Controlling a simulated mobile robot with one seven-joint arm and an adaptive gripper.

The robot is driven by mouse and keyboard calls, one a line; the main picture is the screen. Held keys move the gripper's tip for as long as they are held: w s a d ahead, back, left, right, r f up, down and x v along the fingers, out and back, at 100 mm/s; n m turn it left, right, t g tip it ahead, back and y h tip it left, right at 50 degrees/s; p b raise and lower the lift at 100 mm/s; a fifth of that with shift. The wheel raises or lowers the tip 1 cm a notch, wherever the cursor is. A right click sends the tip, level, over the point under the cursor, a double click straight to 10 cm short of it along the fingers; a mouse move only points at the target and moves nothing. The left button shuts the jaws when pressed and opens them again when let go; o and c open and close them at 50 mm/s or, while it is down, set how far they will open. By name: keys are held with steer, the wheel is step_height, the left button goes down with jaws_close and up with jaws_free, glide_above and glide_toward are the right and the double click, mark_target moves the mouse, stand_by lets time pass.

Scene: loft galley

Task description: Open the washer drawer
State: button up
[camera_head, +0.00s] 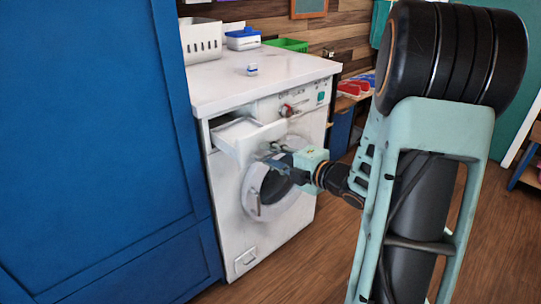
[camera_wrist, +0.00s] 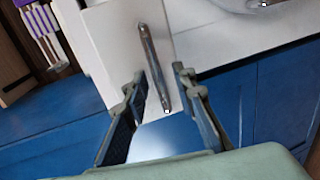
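The white washer (camera_head: 232,222) stands beside the blue cabinet. Its drawer (camera_head: 255,140) at the upper left of the washer's front sticks out, with part of its open inside showing. In the wrist view the white drawer front (camera_wrist: 112,45) carries a metal bar handle (camera_wrist: 152,62). My gripper (camera_head: 272,163) is just in front of the drawer, near the round door (camera_head: 290,212). In the wrist view my gripper (camera_wrist: 160,80) is open, with the lower end of the handle between its spread fingers. A gap shows on each side, and contact is not visible.
A tall blue cabinet (camera_head: 90,130) stands close on the left. On the washer top (camera_head: 225,85) are a white basket (camera_head: 201,40), a blue-and-white box (camera_head: 242,40), a green tray (camera_head: 288,45) and a small item (camera_head: 252,70). The wooden floor (camera_head: 310,265) in front is clear.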

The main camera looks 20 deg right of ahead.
steer(key=shift+s, duration=0.1)
steer(key=v, duration=1.1)
steer(key=shift+s+d, duration=0.25)
steer(key=shift+s, duration=0.1)
steer(key=shift+r, duration=0.1)
